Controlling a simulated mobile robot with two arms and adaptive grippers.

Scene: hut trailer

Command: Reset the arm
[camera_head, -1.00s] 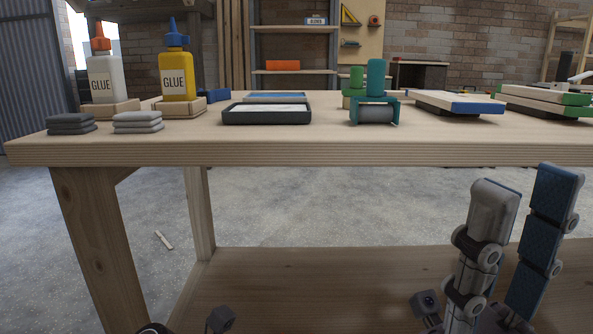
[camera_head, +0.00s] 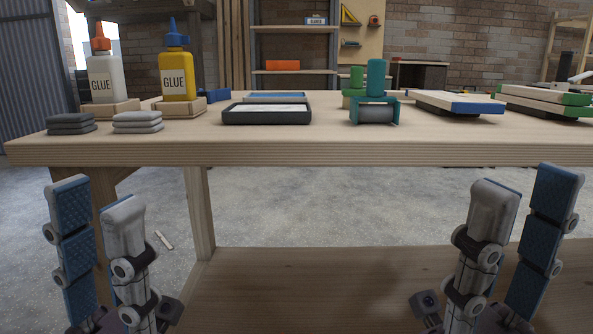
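My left gripper (camera_head: 97,215) is at the lower left in front of the workbench, below its top. Its two fingers, one with blue pads and one light grey, point up and stand apart with nothing between them. My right gripper (camera_head: 525,210) is at the lower right, also below the bench top. Its grey and blue fingers point up, spread apart and empty. Neither gripper touches the bench as far as I can see.
The wooden workbench (camera_head: 300,155) spans the view. It holds a white glue bottle (camera_head: 103,78), a yellow glue bottle (camera_head: 177,75), grey cloth stacks (camera_head: 137,122), a dark tray (camera_head: 228,117), a teal roller holder (camera_head: 375,112) and blue-edged boards (camera_head: 475,106). A lower shelf (camera_head: 300,285) lies beneath.

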